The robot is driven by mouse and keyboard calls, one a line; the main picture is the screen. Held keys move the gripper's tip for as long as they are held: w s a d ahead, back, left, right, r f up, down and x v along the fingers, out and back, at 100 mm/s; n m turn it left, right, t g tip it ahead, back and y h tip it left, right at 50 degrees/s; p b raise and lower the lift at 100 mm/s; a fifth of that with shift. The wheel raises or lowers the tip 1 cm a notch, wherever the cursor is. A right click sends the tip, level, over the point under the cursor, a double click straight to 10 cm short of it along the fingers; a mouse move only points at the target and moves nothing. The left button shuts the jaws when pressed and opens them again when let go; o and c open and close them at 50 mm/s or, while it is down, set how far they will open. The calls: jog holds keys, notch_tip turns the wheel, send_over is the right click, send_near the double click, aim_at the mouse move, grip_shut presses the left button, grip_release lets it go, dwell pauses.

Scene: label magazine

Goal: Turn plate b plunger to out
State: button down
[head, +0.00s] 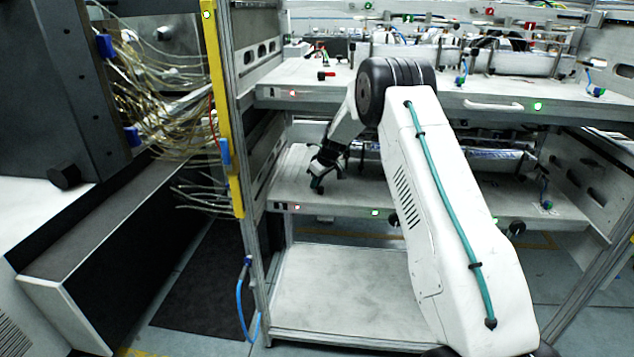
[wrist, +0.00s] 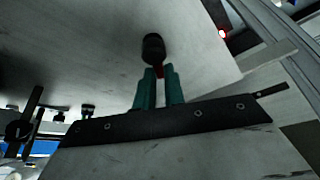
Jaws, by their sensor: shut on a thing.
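In the wrist view, my gripper (wrist: 159,75) has its two teal fingers close together around the red part of a small plunger with a black knob (wrist: 153,48). The knob stands out past the fingertips, over a pale plate (wrist: 205,60). In the head view, my gripper (head: 317,183) is at the left part of the lower shelf plate (head: 345,205). The plunger it holds is hidden there by the gripper. The frames show no readable label on the plate.
A similar red and black plunger (head: 326,76) stands on the upper shelf plate (head: 300,92), above my gripper. A metal upright with a yellow strip (head: 222,110) and loose cables (head: 165,110) are at the left. The bottom shelf (head: 345,290) is bare.

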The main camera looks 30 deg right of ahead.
jog(key=shift+n, duration=0.3)
jog(key=c, duration=1.5)
grip_release()
jog(key=shift+s+d+r, duration=0.1)
jog(key=shift+s+r, duration=0.05)
jog(key=shift+r, duration=0.15)
jog(key=v, duration=0.2)
jog(key=shift+s+d+r, duration=0.15)
jog(key=shift+r, duration=0.25)
jog(key=s+d, duration=0.1)
jog(key=s, duration=0.2)
jog(key=s+d, duration=0.2)
jog(key=s, duration=0.2)
jog(key=s+d, duration=0.2)
jog(key=s, duration=0.1)
jog(key=shift+s+d+f, duration=0.2)
jog(key=shift+s+f, duration=0.05)
